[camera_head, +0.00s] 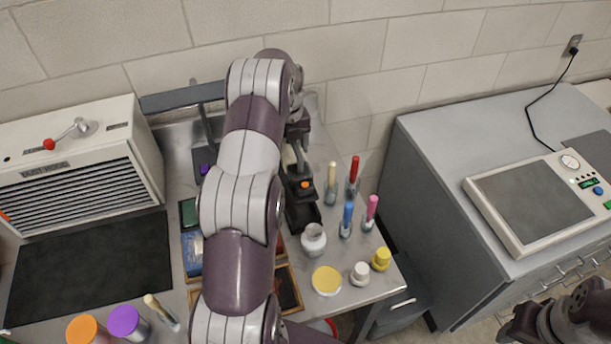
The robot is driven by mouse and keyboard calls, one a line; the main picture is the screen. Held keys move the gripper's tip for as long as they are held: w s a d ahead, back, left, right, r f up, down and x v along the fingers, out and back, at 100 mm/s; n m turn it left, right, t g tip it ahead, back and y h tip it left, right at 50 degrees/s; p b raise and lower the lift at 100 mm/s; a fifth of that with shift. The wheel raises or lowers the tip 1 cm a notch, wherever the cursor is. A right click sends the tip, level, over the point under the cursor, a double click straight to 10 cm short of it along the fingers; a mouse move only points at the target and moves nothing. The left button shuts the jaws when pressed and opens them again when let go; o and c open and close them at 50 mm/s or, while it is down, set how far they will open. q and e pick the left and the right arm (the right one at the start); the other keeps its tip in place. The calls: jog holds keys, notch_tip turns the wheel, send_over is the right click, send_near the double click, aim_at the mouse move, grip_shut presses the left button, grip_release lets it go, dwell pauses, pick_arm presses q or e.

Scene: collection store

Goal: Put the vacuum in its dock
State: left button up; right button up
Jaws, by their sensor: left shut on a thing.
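I cannot tell whether the vacuum touches the worktop. A dark upright stand (205,130) with a grey bar across its top stands left of my arm near the wall. I cannot tell whether it is the dock. My right gripper (522,326) is at the lower right corner, partly cut off, far from the vacuum.
Small lidded pots (360,273) are nearer the front edge. A dust hood (75,165) is at left. A grey cabinet (450,190) stands right, across a gap.

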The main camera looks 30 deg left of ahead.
aim_at(289, 159)
pick_arm(q)
jog(key=f+p, duration=0.1)
jog(key=f, duration=0.1)
jog(key=s+f+p, duration=0.1)
jog(key=f, duration=0.1)
jog(key=shift+s, duration=0.1)
jog(key=f, duration=0.1)
jog(key=f+p, duration=0.1)
jog(key=f, duration=0.2)
jog(key=shift+w+f, duration=0.3)
jog(key=shift+w, duration=0.05)
jog(key=shift+f, duration=0.35)
jog(key=shift+s, duration=0.1)
pick_arm(e)
jog(key=r, duration=0.3)
jog(key=shift+s+r, duration=0.4)
pick_arm(q)
jog(key=shift+f, duration=0.2)
jog(key=o, duration=1.6)
jog(key=shift+o, duration=0.2)
pick_arm(e)
jog(key=shift+f, duration=0.15)
